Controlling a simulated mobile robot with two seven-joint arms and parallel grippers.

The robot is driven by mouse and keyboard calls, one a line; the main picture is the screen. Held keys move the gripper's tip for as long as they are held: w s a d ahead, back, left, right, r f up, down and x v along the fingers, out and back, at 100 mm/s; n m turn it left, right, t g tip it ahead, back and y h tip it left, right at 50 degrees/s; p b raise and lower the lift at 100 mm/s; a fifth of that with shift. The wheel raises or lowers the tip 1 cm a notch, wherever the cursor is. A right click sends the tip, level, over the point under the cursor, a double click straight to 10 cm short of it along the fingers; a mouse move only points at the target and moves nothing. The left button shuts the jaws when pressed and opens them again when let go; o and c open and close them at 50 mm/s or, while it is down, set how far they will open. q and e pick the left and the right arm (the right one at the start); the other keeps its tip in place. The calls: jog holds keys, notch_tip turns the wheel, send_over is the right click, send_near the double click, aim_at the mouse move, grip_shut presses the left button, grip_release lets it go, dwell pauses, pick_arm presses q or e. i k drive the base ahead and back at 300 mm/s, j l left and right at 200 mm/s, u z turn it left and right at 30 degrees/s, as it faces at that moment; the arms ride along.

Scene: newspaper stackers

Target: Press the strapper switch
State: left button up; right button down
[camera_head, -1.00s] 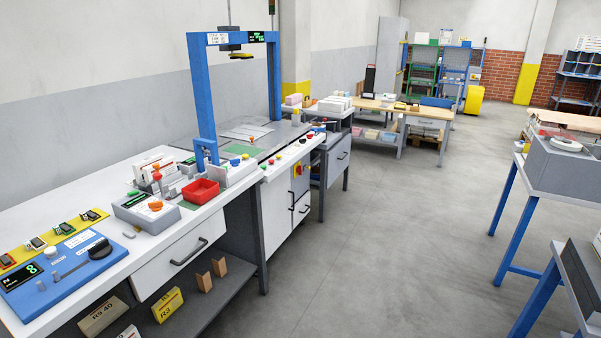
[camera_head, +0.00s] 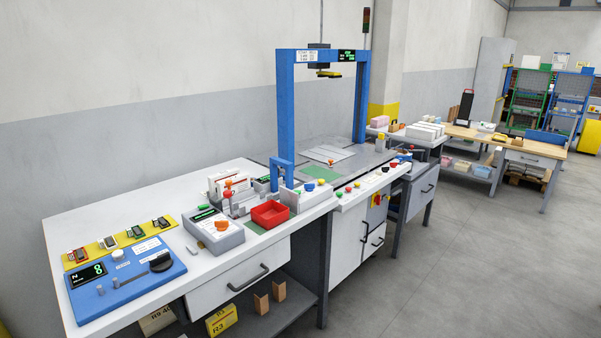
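The strapper looks to be the machine with the blue arch (camera_head: 284,110) standing over a grey bed at the middle of the bench line. A row of small coloured buttons and knobs, among them a red knob (camera_head: 394,163), runs along its white front ledge (camera_head: 350,197). A red-and-yellow rotary switch (camera_head: 377,200) sits on the front face below that ledge. I cannot tell which control is the strapper switch; labels are too small to read. Neither of my grippers is in view.
A white bench (camera_head: 110,205) at the left carries a blue control panel (camera_head: 125,280), a grey box with an orange knob (camera_head: 213,232) and a red tray (camera_head: 270,213). Drawers with handles face the aisle. The grey floor (camera_head: 470,270) at the right is clear.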

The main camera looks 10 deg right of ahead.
aim_at(378, 198)
jog(key=i+l, duration=0.65)
jog(key=i, duration=0.15)
jog(key=i+l, duration=0.65)
jog(key=i, duration=0.2)
jog(key=i+l, duration=0.65)
jog(key=i, duration=0.15)
jog(key=i+l, duration=0.65)
jog(key=i, duration=0.15)
jog(key=i+j+u, duration=0.05)
